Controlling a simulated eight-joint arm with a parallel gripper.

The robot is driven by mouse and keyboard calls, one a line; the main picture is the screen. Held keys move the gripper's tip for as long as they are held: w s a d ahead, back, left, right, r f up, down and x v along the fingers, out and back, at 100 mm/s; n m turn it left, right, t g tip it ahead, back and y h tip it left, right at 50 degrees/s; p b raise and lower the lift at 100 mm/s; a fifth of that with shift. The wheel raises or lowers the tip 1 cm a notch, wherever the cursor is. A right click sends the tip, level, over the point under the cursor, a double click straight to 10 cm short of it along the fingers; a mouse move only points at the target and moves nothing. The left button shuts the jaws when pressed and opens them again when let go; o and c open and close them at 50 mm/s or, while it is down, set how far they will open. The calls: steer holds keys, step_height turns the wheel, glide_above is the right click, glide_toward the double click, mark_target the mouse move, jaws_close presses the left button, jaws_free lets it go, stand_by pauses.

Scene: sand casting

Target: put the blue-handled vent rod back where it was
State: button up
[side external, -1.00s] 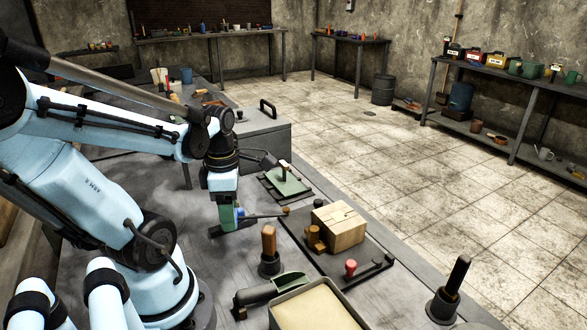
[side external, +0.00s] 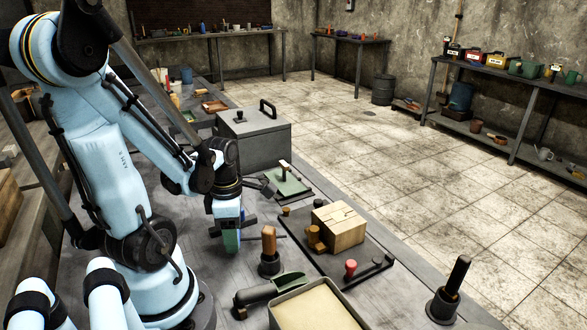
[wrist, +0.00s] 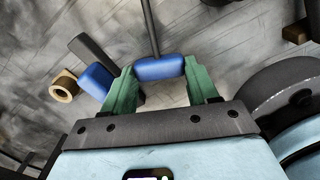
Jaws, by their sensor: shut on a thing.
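My gripper (wrist: 160,80) has its two green fingers shut on the blue handle of the vent rod (wrist: 160,68). The rod's thin dark shaft runs up and out of the wrist view. In the side external view my gripper (side external: 231,243) points down low over the grey bench, left of the wooden-handled tool; the held rod is hard to make out there. A second blue piece (wrist: 97,80) lies left of the fingers in the wrist view, beside a dark bar and a tan ring (wrist: 63,86). Whether the held rod touches the bench cannot be told.
A wooden-handled tool (side external: 269,243) stands close right of my gripper. A dark tray (side external: 300,243) with a wooden block (side external: 339,227) lies further right. A scoop (side external: 270,289) and a sand-filled box (side external: 274,312) are in front. A grey lidded box (side external: 253,143) stands behind.

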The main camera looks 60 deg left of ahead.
steer(key=shift+f, duration=0.55)
steer(key=o, duration=1.2)
